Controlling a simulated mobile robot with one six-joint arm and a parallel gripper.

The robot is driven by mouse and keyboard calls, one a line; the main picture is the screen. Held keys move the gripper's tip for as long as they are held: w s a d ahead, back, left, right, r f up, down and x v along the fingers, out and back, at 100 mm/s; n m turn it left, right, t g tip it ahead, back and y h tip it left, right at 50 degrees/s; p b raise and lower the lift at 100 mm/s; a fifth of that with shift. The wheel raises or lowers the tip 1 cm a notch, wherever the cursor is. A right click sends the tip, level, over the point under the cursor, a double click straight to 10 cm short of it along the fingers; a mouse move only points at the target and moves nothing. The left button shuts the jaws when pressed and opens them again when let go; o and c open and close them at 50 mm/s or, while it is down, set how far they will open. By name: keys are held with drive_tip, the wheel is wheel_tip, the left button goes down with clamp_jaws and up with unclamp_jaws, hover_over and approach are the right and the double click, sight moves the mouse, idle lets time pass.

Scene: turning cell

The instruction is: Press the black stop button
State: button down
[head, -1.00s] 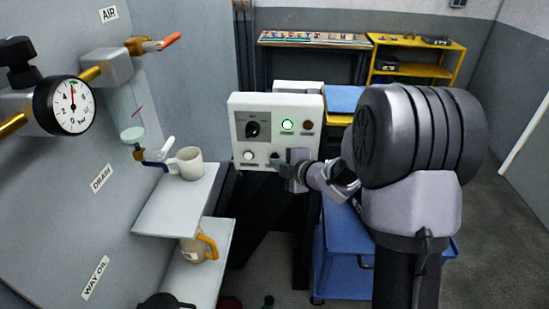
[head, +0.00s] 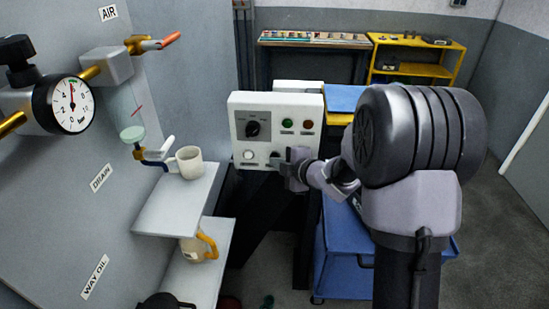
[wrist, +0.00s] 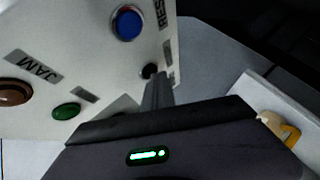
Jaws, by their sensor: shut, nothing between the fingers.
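The white control panel (head: 239,105) stands at the centre of the head view, facing me. My gripper (head: 284,164) is shut and empty at its lower edge, covering part of the lower row. In the wrist view the black button (wrist: 150,71) shows just past the tips of my closed fingers (wrist: 156,84). The tips look to be at or against the button; exact contact cannot be told. A blue button (wrist: 127,22) sits beside it. The green lamp (head: 287,124) on the panel is dark.
The panel also carries a black selector knob (head: 253,129), a brown-red lamp (head: 308,124) and a white button (head: 249,154). Left of it, a shelf (head: 165,211) holds a white mug (head: 189,162). A blue cart (head: 336,272) stands below right.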

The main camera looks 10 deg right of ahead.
drive_tip(key=shift+s+a, duration=0.2)
drive_tip(key=shift+s, duration=0.4)
drive_tip(key=shift+b, duration=0.3)
drive_tip(key=s, duration=0.1)
drive_tip(key=s+a+b, duration=0.1)
drive_tip(key=s, duration=0.1)
drive_tip(key=s+b, duration=0.1)
drive_tip(key=shift+s+a, duration=0.25)
drive_tip(key=shift+s, duration=0.1)
